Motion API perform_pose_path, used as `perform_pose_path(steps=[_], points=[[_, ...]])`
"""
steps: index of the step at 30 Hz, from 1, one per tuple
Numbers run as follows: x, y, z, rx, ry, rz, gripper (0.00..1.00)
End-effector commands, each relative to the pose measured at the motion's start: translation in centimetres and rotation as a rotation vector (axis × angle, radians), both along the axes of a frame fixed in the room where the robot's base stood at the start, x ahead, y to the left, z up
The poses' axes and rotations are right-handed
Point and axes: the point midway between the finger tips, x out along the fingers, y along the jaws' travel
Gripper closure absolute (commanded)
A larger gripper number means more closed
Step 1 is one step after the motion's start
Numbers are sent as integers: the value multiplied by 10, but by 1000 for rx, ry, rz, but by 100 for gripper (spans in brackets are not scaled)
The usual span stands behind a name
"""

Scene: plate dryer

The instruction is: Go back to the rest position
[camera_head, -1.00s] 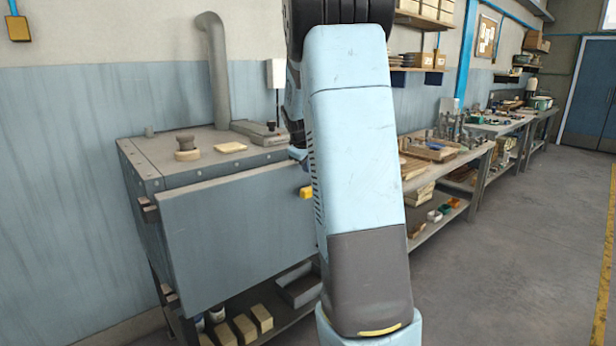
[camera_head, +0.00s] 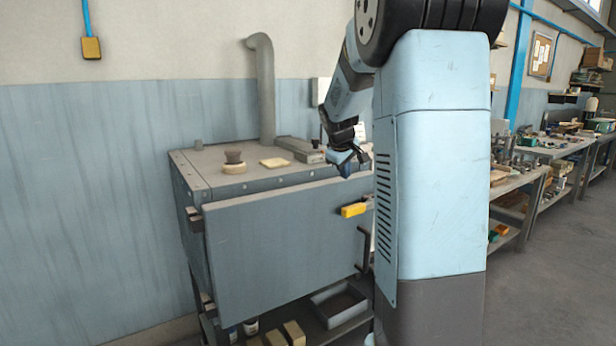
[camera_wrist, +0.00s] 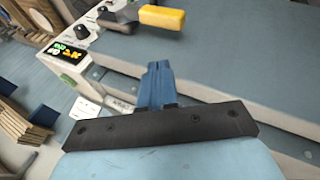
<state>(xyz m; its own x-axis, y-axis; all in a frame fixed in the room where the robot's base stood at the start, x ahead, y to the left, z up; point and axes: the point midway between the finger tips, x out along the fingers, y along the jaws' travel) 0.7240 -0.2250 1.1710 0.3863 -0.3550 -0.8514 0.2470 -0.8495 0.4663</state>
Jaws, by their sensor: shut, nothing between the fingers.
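My gripper (camera_head: 345,168) hangs from the raised arm in front of the right part of the plate dryer (camera_head: 280,240). In the wrist view its blue fingers (camera_wrist: 157,85) are together with nothing between them. A yellow handle (camera_head: 354,210) sticks out near the top right of the dryer's front panel, just below the gripper. The handle also shows in the wrist view (camera_wrist: 162,17), beyond the fingertips and apart from them. The dryer's front panel stands upright. My arm hides the dryer's right side in the head view.
A brush (camera_head: 233,160) and a pale block (camera_head: 275,162) lie on the dryer top, with a pipe (camera_head: 266,90) behind. A control panel with a lit display (camera_wrist: 68,53) shows in the wrist view. Workbenches (camera_head: 560,150) run along the wall at right. Floor (camera_head: 560,270) at right is clear.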

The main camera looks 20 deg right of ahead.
Motion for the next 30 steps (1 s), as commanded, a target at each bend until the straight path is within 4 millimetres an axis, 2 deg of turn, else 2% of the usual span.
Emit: perform_pose_path(steps=[6, 11, 22, 30], points=[[-4, 3, 3, 8, -6, -4, 100], [-29, 25, 14, 62, -31, -25, 100], [-130, 106, 38, 249, -99, -96, 100], [-208, 159, 38, 364, -125, -141, 100]])
